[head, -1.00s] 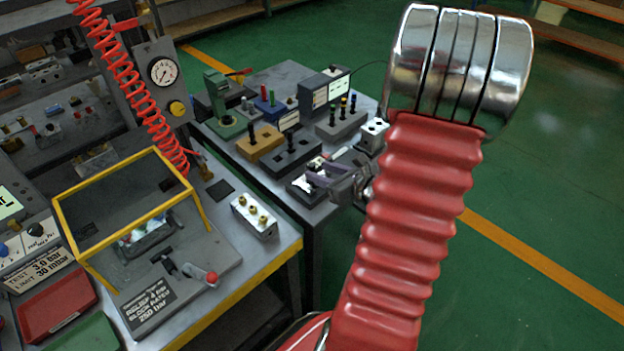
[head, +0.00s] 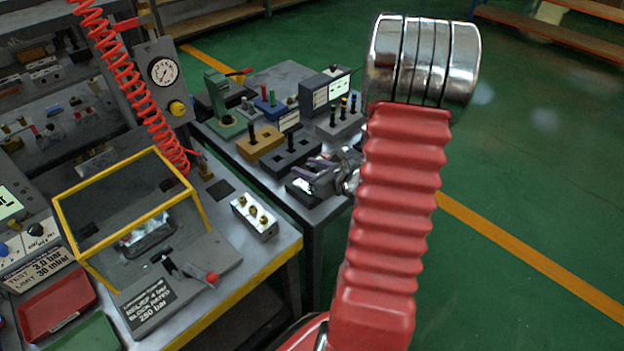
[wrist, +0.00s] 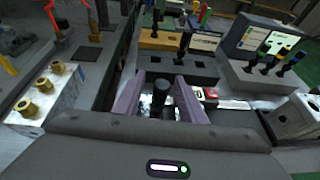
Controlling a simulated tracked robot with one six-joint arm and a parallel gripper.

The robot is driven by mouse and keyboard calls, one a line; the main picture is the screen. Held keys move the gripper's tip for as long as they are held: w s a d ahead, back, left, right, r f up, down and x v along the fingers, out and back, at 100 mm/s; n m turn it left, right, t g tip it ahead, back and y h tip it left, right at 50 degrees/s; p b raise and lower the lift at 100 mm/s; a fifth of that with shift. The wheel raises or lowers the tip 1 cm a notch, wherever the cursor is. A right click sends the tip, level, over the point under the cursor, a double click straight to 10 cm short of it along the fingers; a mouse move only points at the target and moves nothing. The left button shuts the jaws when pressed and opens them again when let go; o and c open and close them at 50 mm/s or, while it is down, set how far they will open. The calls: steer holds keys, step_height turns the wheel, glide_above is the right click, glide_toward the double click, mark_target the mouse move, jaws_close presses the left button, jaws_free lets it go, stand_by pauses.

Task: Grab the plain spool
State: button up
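In the wrist view, a dark cylinder with no coloured band, which looks like the plain spool (wrist: 160,93), stands between my gripper's two purple fingers. My gripper (wrist: 160,100) is open, with a gap on each side of the cylinder. The cylinder's lower end is hard to make out against a bright, cluttered surface. In the head view, my gripper (head: 312,177) is over the near end of the back table, and I cannot make out the spool there.
Beyond the fingers are a dark holed block (wrist: 205,68) and an orange block (wrist: 160,39), each with a black peg. A grey block (head: 338,126) holds several colour-banded pegs. A metal block (wrist: 295,118) is close on the right. A brass-fitted block (wrist: 42,95) is left.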

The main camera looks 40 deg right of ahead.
steer(key=shift+x, duration=0.9)
steer(key=shift+c, duration=0.2)
jaws_close()
